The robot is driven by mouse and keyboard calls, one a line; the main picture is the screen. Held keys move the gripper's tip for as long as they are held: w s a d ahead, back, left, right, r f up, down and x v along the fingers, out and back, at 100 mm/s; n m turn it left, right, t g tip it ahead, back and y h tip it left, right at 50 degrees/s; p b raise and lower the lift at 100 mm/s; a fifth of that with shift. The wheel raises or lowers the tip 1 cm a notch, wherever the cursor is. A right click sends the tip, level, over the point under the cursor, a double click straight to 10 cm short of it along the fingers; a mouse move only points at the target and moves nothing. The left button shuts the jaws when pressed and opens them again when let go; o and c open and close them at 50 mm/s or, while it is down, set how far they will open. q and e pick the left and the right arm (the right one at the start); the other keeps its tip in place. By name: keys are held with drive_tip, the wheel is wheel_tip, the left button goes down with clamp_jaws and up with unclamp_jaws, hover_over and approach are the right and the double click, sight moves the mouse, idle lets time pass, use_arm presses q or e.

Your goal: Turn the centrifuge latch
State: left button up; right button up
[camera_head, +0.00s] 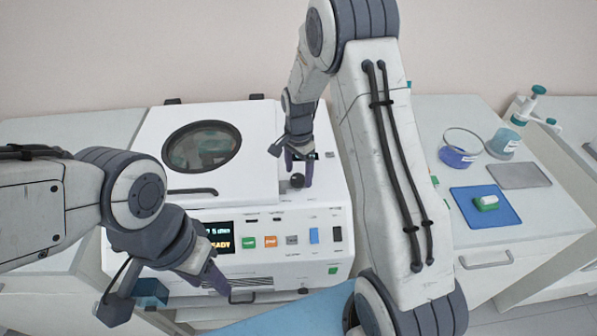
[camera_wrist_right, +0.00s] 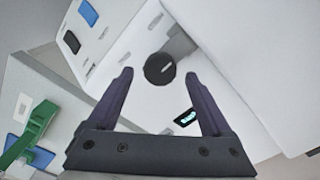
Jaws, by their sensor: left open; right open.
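The white centrifuge (camera_head: 255,200) stands on the bench in the middle, with its lid (camera_head: 165,125) closed and a round dark window in it. The latch is a round black knob (camera_head: 297,181) on the top right of the machine; it also shows in the right wrist view (camera_wrist_right: 159,68). My right gripper (camera_head: 298,170) is over the knob, its two purple fingers apart. In the right wrist view the fingers (camera_wrist_right: 165,90) are open, with the knob between and just beyond their tips; contact cannot be told. My left gripper (camera_head: 225,285) is open and empty before the front panel.
The front panel has a lit display (camera_head: 219,238) reading READY and several coloured buttons. On the right bench are a blue mat (camera_head: 485,215) with a green and white item, a grey mat (camera_head: 517,175), and glass vessels (camera_head: 461,150). My right arm covers the bench between.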

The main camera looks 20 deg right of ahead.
drive_tip(key=shift+f, duration=0.7)
clamp_jaws()
